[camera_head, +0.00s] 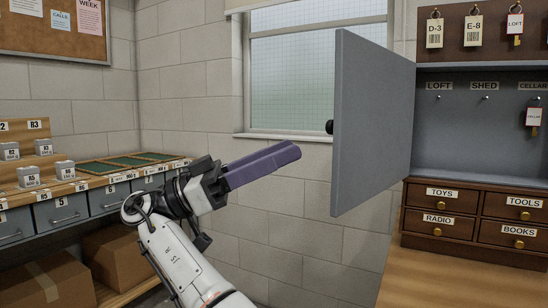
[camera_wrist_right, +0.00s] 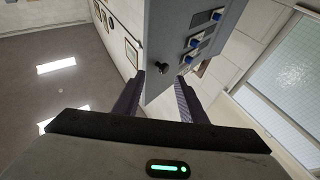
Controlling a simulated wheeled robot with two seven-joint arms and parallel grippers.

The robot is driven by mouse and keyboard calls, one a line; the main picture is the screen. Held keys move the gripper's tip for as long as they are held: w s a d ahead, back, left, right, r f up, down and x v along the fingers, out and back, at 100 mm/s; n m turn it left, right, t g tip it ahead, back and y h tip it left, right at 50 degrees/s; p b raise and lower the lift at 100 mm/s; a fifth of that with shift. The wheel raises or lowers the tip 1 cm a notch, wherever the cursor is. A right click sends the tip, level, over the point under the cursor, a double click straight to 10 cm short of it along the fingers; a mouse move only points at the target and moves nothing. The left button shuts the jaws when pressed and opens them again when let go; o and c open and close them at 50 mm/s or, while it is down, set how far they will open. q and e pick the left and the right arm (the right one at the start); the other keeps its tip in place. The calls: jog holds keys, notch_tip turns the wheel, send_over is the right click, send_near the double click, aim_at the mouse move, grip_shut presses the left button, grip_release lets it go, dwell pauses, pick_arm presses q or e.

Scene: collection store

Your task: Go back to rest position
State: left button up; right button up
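My right gripper (camera_head: 293,152) is in the middle of the head view, its purple fingers pointing right towards the open grey cabinet door (camera_head: 372,125). It looks apart from the door and holds nothing. In the right wrist view its two fingers (camera_wrist_right: 160,78) are spread, with the door and its dark knob (camera_wrist_right: 162,68) seen between and beyond them. The knob also shows at the door's left edge in the head view (camera_head: 329,127). My left gripper is in neither view.
At right, the open cabinet has hooks, hanging key tags and labelled drawers (camera_head: 471,218) above a wooden counter (camera_head: 440,283). At left are a shelf with grey bins (camera_head: 62,212), small weights and cardboard boxes (camera_head: 45,285). A window (camera_head: 318,80) is behind.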

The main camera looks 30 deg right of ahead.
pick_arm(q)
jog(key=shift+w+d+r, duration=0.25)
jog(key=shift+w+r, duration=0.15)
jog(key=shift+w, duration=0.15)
pick_arm(e)
jog(key=shift+a+f, duration=0.1)
jog(key=shift+a, duration=0.25)
